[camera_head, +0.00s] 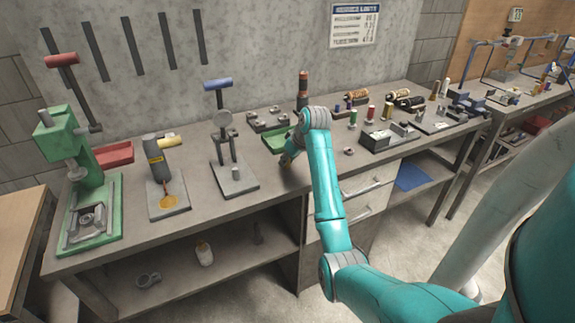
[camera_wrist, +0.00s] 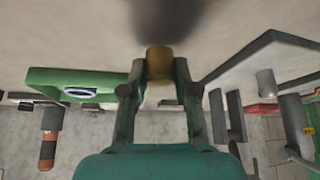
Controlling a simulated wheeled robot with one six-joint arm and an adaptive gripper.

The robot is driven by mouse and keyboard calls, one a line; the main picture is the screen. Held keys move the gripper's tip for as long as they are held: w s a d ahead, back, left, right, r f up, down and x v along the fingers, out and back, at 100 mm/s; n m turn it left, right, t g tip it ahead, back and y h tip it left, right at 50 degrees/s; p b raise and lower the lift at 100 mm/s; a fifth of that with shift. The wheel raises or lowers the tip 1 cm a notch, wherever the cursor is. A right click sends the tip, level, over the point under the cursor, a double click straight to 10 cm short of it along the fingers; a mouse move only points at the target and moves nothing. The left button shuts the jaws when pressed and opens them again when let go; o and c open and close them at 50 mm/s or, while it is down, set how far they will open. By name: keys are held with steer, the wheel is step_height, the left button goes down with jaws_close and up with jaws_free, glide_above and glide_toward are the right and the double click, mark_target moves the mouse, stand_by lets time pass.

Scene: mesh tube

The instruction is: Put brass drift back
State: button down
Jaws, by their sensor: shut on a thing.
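The brass drift (camera_wrist: 159,62) shows in the wrist view as a short yellow-brown cylinder between my two fingertips. My gripper (camera_wrist: 160,75) is shut on it, just above the bench top. I cannot tell whether the drift touches the bench. In the head view my gripper (camera_head: 287,159) is at the front part of the bench, beside the green tray (camera_head: 273,144), and the drift is too small to make out clearly. The green tray also shows in the wrist view (camera_wrist: 45,78), left of my fingers, with a ring-like part in it.
A small press with a blue handle (camera_head: 218,85) stands left of my gripper. A dark-and-orange cylinder (camera_head: 302,90) stands behind my arm. Fixtures and spools (camera_head: 388,110) fill the right side.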

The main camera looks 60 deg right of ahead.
steer(key=shift+f, duration=1.05)
steer(key=shift+f, duration=0.15)
steer(key=c, duration=0.9)
jaws_free()
steer(key=shift+o, duration=0.2)
